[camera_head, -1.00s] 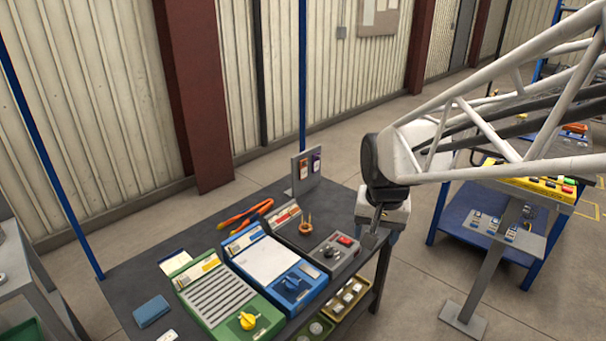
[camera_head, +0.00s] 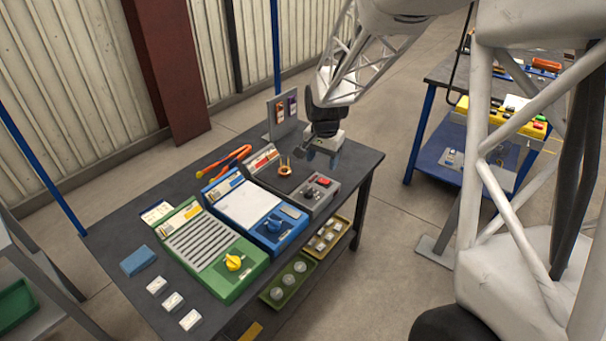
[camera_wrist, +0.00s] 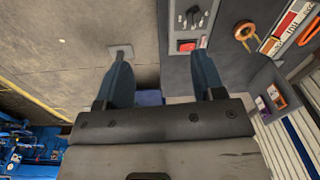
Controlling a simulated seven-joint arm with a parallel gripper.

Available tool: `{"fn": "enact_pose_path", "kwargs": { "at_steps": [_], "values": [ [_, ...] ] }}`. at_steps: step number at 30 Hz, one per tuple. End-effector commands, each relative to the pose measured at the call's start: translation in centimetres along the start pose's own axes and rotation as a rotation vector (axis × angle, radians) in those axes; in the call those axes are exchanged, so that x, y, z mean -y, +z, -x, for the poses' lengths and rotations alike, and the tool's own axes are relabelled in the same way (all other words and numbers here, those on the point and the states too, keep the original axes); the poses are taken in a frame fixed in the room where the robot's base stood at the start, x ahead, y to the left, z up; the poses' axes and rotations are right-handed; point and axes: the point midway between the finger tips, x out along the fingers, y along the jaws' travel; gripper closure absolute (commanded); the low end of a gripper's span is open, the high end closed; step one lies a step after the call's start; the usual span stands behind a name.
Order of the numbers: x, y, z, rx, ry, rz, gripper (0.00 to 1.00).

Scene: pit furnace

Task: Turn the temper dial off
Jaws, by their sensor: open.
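Three control units stand on the dark table: a green one (camera_head: 232,275) with a yellow dial (camera_head: 233,262), a blue one (camera_head: 265,238) with a blue dial (camera_head: 273,225), and a grey one (camera_head: 312,200) with a dark dial (camera_head: 308,193) and a red switch (camera_head: 324,181). I cannot read which dial is marked temper. My gripper (camera_head: 322,157) is open and empty, above the table behind and right of the grey unit. In the wrist view its fingers (camera_wrist: 162,55) point toward the grey unit's edge; the dark dial (camera_wrist: 192,18) and red switch (camera_wrist: 186,46) lie ahead of the right finger.
Orange-handled pliers (camera_head: 225,160) and an upright panel (camera_head: 284,115) are at the back. A blue block (camera_head: 138,261) and white pieces lie at the left. Trays (camera_head: 288,284) hang below the front edge.

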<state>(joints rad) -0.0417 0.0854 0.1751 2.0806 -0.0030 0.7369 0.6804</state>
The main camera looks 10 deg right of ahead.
Motion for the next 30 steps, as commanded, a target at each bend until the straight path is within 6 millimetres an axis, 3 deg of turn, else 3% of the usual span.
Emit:
{"fn": "enact_pose_path", "kwargs": {
  "at_steps": [18,24,30],
  "values": [
    [6.3,-5.9,-12.6,0.042,0.039,-0.200,0.37],
    [7.2,-6.6,-14.6,0.046,0.043,-0.231,0.37],
    [7.3,-6.7,-14.9,0.046,0.044,-0.236,0.37]
  ]
}}
